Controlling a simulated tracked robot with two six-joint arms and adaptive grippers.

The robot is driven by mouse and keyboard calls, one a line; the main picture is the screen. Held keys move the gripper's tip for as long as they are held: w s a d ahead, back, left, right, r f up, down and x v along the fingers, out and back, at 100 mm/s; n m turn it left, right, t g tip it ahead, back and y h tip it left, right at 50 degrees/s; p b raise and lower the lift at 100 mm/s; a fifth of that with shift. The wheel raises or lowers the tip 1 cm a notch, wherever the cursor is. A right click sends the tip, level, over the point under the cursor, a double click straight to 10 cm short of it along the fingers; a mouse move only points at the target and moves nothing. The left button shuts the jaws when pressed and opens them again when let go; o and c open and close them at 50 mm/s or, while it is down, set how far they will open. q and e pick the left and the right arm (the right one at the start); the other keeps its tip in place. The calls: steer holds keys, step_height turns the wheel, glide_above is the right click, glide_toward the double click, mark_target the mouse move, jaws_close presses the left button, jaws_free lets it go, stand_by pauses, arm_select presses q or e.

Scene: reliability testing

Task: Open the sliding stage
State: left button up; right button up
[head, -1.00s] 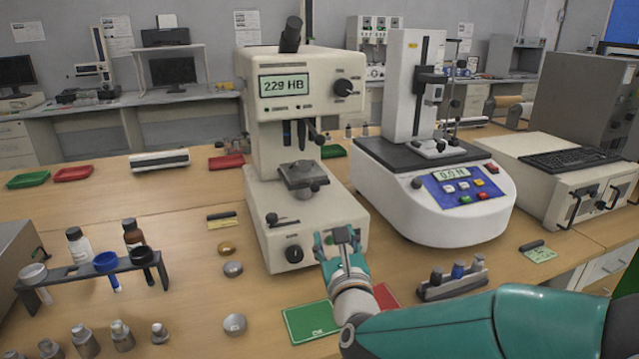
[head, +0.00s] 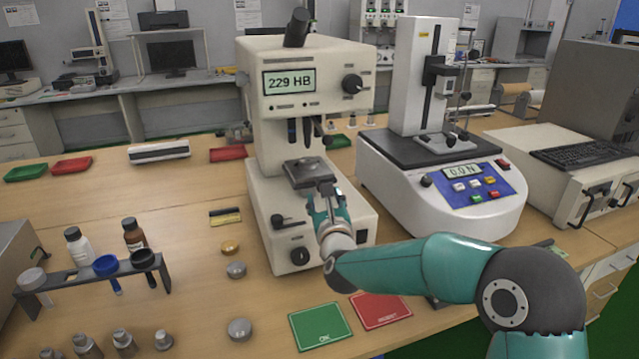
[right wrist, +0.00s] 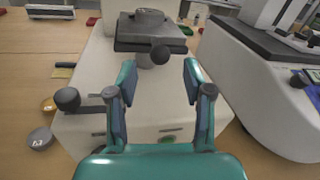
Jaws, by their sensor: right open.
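The hardness tester (head: 312,60) stands mid-table, a cream machine whose display reads 229 HB. Its dark stage (head: 305,170) sits under the test head. In the right wrist view the stage (right wrist: 150,38) is ahead, with a round black knob (right wrist: 160,55) on its near side. My right gripper (head: 326,196) is just in front of the stage, partly hidden behind its own wrist. In the right wrist view its fingers (right wrist: 158,82) are spread and empty, with the knob beyond and between them. I see no contact. My left gripper is not in view.
A force tester (head: 435,190) stands to the right. Green and red mats (head: 320,326) lie in front. A rack with bottles (head: 90,272) and several metal pieces are at left. The tester's front has a black lever (right wrist: 68,100) at left.

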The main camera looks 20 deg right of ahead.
mark_target(312, 174)
steer(key=shift+w+d+p, duration=0.25)
steer(key=shift+w+p, duration=0.05)
steer(key=shift+w, duration=1.05)
steer(key=shift+w+d+p, duration=0.2)
steer(key=shift+w+p, duration=0.05)
steer(key=shift+w, duration=1.05)
steer(key=shift+c, duration=0.2)
jaws_close()
